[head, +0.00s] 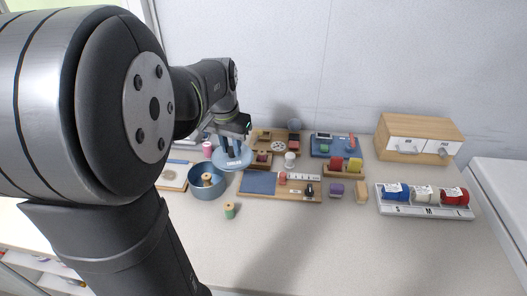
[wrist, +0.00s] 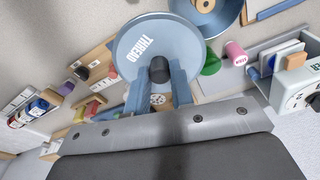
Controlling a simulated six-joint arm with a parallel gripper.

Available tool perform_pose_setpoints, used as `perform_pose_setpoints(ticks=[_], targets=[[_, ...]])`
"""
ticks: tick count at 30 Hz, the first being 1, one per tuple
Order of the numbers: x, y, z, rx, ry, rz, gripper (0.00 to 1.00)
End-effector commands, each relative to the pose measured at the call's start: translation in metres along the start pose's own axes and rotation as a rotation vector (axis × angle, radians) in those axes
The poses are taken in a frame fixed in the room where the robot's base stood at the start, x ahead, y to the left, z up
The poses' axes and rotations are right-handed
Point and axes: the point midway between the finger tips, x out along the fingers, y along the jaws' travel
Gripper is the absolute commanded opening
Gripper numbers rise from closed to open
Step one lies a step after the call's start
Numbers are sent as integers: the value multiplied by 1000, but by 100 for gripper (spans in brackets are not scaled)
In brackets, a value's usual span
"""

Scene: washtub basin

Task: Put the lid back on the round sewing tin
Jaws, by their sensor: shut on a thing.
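The round blue lid (head: 232,160), marked THREAD, is in my gripper (head: 237,140). In the wrist view the lid (wrist: 140,40) faces the camera, and my gripper (wrist: 160,78) is shut on its dark central knob (wrist: 160,68). The round blue tin (head: 208,192) stands open on the counter, left of and nearer than the lid in the head view. A wooden spool is inside the tin. In the wrist view the tin (wrist: 233,14) is partly cut off at the top edge, right of the lid. I cannot tell the lid's exact height.
A wooden board with a blue mat (head: 258,183) lies right of the tin. A green spool (head: 230,211) stands in front of it, and a pink spool (head: 207,148) behind. A ribbon tray (head: 425,210) and drawer box (head: 418,136) stand far right. The front counter is clear.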

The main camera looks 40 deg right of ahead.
Motion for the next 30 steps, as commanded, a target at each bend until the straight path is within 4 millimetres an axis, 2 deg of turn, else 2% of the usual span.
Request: perform_pose_setpoints(ticks=[1,3,9,17,30], targets=[[-1,-18,4,-38,0,-5,0],[-2,-37,9,-78,0,-10,0],[-5,-72,21,-153,0,-19,0],[1,-81,25,-173,0,-21,0],[41,-80,30,-172,-2,-20,0]])
